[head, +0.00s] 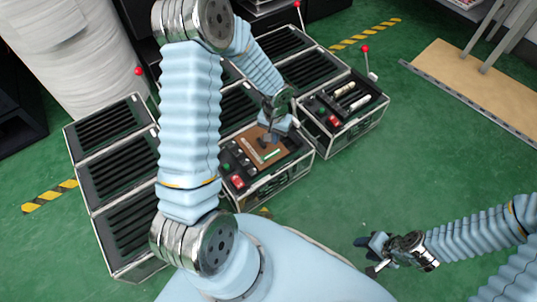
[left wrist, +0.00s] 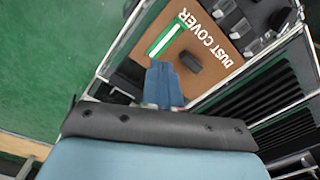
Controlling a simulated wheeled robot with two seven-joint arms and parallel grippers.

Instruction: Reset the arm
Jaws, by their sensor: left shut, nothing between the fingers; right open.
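A console with a brown panel (head: 275,147) stands at centre in the head view. In the left wrist view the panel (left wrist: 233,56) reads "DUST COVER", with a green and white strip (left wrist: 165,38) and a small black block (left wrist: 191,62). My left gripper (head: 270,137) is over this panel. In the left wrist view its fingers (left wrist: 163,82) are shut and empty, close to the block; contact cannot be told. Red-balled levers stand at the left (head: 138,72), the top (head: 297,4) and the right (head: 365,49). My right gripper (head: 371,252) is open and empty above the floor at lower right.
Slatted black units (head: 113,159) adjoin the console on the left and behind. A second console (head: 343,110) with white handles is at its right. A red button (head: 238,181) is on the front console. Green floor (head: 430,150) is free at the right.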

